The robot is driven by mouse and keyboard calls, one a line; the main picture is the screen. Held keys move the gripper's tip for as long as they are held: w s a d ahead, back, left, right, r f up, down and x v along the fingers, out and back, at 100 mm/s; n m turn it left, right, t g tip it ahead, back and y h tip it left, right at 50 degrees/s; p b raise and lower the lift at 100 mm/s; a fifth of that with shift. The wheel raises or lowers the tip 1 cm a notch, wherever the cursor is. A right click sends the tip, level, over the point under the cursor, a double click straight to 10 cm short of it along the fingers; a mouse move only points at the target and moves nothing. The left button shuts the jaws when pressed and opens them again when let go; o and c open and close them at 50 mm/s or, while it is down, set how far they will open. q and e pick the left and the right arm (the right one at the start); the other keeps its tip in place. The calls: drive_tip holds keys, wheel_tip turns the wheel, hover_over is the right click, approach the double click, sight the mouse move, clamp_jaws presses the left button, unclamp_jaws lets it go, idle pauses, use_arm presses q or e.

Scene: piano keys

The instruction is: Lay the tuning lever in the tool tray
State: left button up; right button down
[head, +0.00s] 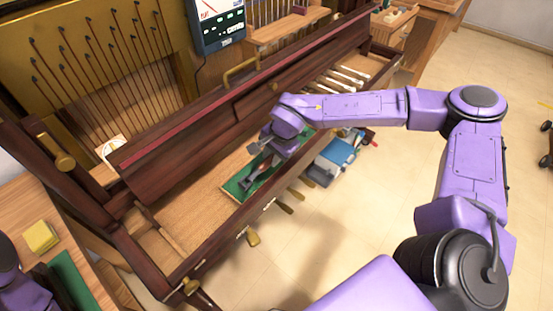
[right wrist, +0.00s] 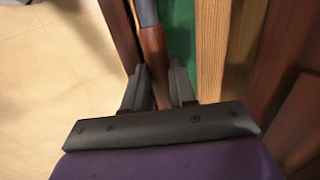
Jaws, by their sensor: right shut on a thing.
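My right gripper (right wrist: 155,88) is shut on the tuning lever (right wrist: 153,48), around its reddish-brown wooden handle; the dark shaft runs on past the top of the right wrist view. The tool tray has a green lining (right wrist: 181,30) and a pale wooden rim (right wrist: 212,50). The handle shows over the left side of the green, beside a dark wooden rail. In the head view the gripper (head: 257,173) is low over the green tray (head: 234,186) in the piano's front. I cannot tell whether the lever touches the lining. My left gripper is out of view.
The opened piano case (head: 180,148) rises behind the tray. Pale key sticks (head: 345,76) lie to its right. A blue toolbox (head: 335,158) sits on the floor beyond the tray's front. A yellow pad (head: 41,236) and green mat lie on the table at lower left.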

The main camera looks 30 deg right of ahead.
drive_tip(key=w+f+b, duration=0.1)
drive_tip(key=f+b, duration=0.2)
drive_tip(key=w+a+f+b, duration=0.1)
drive_tip(key=b, duration=0.1)
drive_tip(key=shift+w+f, duration=0.15)
drive_tip(key=shift+w, duration=0.15)
drive_tip(key=shift+x, duration=1.1)
drive_tip(key=shift+s+d, duration=0.1)
drive_tip(key=shift+s, duration=0.1)
drive_tip(key=c, duration=0.8)
unclamp_jaws()
drive_tip(key=shift+c, duration=0.2)
drive_tip(key=shift+s+f, duration=0.1)
drive_tip(key=shift+f, duration=0.05)
drive_tip(key=p+v, duration=0.2)
drive_tip(key=p, duration=0.1)
drive_tip(key=p+v, duration=0.2)
drive_tip(key=v, duration=0.1)
drive_tip(key=p+v, duration=0.3)
drive_tip(key=shift+s+d+f+p, duration=0.1)
drive_tip(key=shift+s+p, duration=0.15)
drive_tip(key=shift+p, duration=0.1)
drive_tip(key=shift+f, duration=0.1)
